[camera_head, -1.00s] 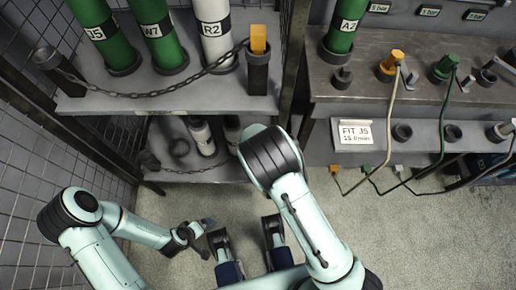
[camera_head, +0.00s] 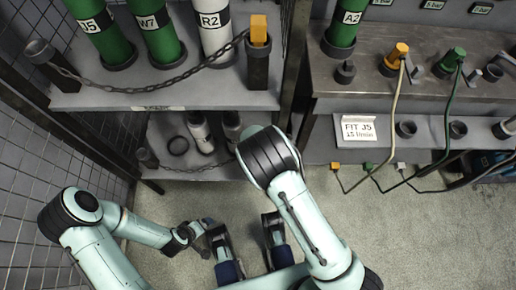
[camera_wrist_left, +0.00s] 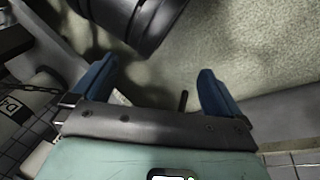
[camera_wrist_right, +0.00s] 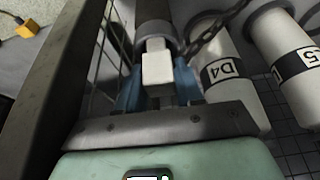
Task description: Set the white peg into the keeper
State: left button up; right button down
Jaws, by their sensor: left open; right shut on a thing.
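The white peg (camera_wrist_right: 157,73) shows in the right wrist view as a pale square block with a narrower front part. My right gripper (camera_wrist_right: 158,84) is shut on it, a blue finger on each side. Straight ahead of the peg is the keeper, a dark tube with a grey collar (camera_wrist_right: 165,29) and a chain at its right. The peg's front overlaps the collar in the picture; I cannot tell whether it is inside. In the head view my right arm hides this gripper and the peg. My left gripper (camera_wrist_left: 151,85) is open and empty; it also shows low in the head view (camera_head: 203,234).
Dark uprights and mesh stand close left of the right gripper. White cylinders, one marked D4 (camera_wrist_right: 225,72), stand right. Above, an upper shelf (camera_head: 180,100) bears green and white cylinders, a chain and an orange peg (camera_head: 259,29). A bench with hoses (camera_head: 392,110) stands right.

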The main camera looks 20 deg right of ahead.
jog(key=c, duration=0.6)
grip_release()
jog(key=shift+f, duration=0.15)
jog(key=shift+c, duration=0.2)
jog(key=p+v, duration=0.1)
jog(key=v, duration=0.1)
jog(key=shift+r, duration=0.35)
pick_arm(q)
jog(key=s+d+r+g+p, duration=0.1)
jog(key=s+d+r+p, duration=0.2)
jog(key=s+r+p, duration=0.1)
jog(key=shift+s+r+g+h, duration=0.4)
jog(key=shift+s+r, duration=0.45)
pick_arm(e)
jog(key=v, duration=1)
jog(key=shift+s+r, duration=0.3)
pick_arm(q)
jog(key=shift+a, duration=0.1)
pick_arm(e)
jog(key=shift+a, duration=0.1)
